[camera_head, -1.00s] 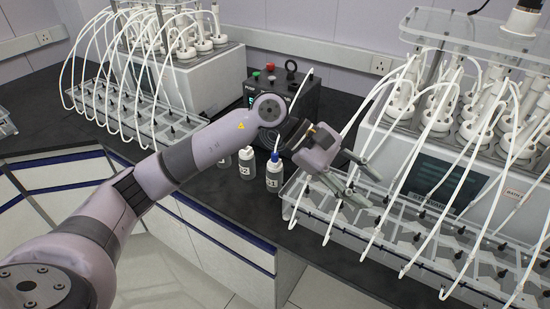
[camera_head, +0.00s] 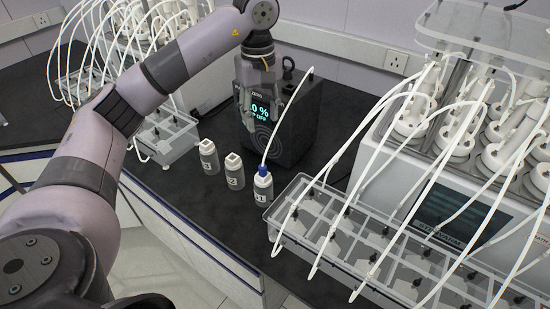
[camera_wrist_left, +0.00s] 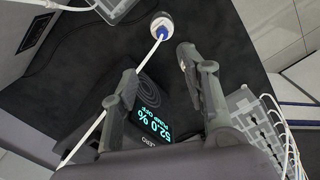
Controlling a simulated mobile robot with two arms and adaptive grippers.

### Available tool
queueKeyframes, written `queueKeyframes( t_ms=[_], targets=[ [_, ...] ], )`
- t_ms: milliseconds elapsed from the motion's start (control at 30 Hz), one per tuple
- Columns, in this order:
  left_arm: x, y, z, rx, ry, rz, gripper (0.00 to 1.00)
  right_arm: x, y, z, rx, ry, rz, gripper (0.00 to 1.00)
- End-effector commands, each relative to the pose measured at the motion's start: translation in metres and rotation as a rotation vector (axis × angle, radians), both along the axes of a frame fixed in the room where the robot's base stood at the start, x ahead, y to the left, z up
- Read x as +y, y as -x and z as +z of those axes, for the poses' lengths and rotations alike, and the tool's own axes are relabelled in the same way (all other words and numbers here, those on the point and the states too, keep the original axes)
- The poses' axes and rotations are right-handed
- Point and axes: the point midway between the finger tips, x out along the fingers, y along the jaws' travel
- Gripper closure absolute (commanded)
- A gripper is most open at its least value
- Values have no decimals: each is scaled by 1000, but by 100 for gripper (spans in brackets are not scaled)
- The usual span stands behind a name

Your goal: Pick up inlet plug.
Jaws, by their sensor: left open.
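The inlet plug appears to be the blue plug (camera_head: 263,171) with a thin white tube, seated in the small white bottle (camera_head: 263,190) labelled 1. In the left wrist view the blue plug (camera_wrist_left: 162,31) and its bottle (camera_wrist_left: 161,17) show at the top, beyond the fingertips. My left gripper (camera_head: 259,103) is open and empty, hanging in front of the black pump box (camera_head: 300,118), behind and above the bottle in the head view. Its spread fingers also show in the left wrist view (camera_wrist_left: 157,68). My right gripper is not in view.
Two more bottles, 2 (camera_head: 234,173) and 3 (camera_head: 208,158), stand to the left of bottle 1. A clear rack (camera_head: 345,262) with white tubes lies close on the right. Another rack (camera_head: 168,139) stands at left. Dark counter in front of the bottles is clear.

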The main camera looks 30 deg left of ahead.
Motion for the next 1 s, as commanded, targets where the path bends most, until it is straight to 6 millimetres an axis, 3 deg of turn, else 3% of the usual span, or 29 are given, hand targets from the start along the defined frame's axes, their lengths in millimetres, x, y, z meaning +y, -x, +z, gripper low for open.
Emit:
queueKeyframes(
  t_ms=[167,500,700,833,1000],
  targets=[
    [2,1,-11,6,-7,0,58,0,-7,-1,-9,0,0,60],
    [2,2,-67,8,-7,1,58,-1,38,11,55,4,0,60],
    [2,2,-104,7,-6,2,58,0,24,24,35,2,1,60],
    [2,1,-117,4,-7,2,58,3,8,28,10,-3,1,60],
    [1,2,-126,5,-5,2,58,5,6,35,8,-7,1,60]
  ],
)
